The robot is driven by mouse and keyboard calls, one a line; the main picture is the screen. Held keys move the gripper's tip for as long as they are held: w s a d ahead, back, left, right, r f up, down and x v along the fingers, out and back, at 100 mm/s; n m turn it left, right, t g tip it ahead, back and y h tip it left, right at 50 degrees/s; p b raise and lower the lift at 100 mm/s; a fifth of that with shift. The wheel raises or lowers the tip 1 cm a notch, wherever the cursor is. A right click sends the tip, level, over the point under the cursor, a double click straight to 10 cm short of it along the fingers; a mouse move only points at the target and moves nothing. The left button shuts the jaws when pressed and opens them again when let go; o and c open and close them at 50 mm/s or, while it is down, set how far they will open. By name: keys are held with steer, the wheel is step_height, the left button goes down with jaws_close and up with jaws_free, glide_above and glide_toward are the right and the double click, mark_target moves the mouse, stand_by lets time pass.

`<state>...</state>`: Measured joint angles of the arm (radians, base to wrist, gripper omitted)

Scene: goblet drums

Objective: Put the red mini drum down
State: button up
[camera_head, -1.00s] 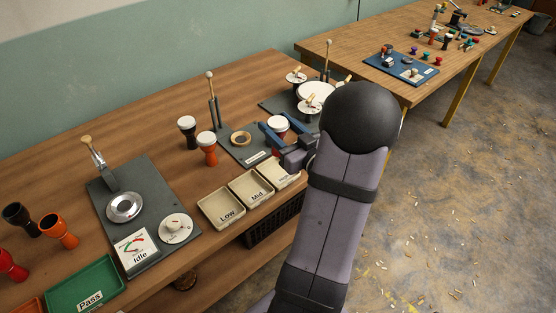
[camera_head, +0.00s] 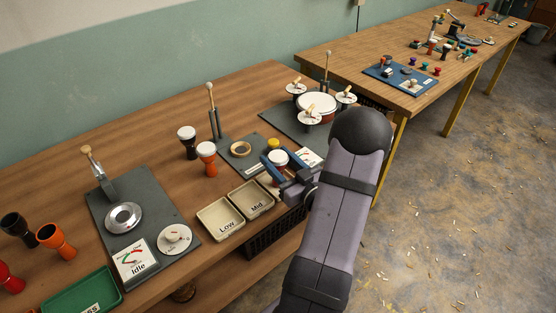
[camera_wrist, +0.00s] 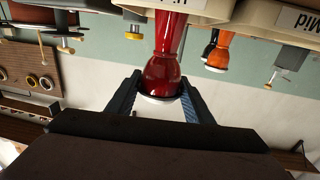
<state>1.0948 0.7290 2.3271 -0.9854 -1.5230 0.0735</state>
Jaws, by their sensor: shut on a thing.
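My gripper (camera_head: 278,162) is shut on the red mini drum (camera_wrist: 164,60). In the head view only the drum's white head (camera_head: 279,157) and a little of its side show between the blue fingers. The wrist view is upside down: the glossy red body is between the fingers, white head lowest in the picture. The drum is upright, at the right of the Mid tray (camera_head: 268,208). A pale tray edge (camera_wrist: 208,14) is close to its foot in the wrist view. The foot is cut off or hidden, so I cannot tell if it touches anything.
The Low tray (camera_head: 213,222) and Mid tray look empty. An orange drum (camera_head: 207,160) and a black drum (camera_head: 187,142) stand behind them. A yellow knob (camera_head: 273,143) is just behind my gripper. A drum rig with clamps (camera_head: 317,104) stands at the back right.

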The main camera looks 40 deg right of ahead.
steer(key=shift+f, duration=0.25)
steer(key=o, duration=1.2)
steer(key=shift+c, duration=0.2)
steer(key=shift+r, duration=0.2)
steer(key=shift+s+f, duration=0.15)
steer(key=shift+s, duration=0.15)
steer(key=s+a+b, duration=0.1)
steer(key=s+b, duration=0.1)
steer(key=s, duration=0.9)
steer(key=shift+s+a, duration=0.2)
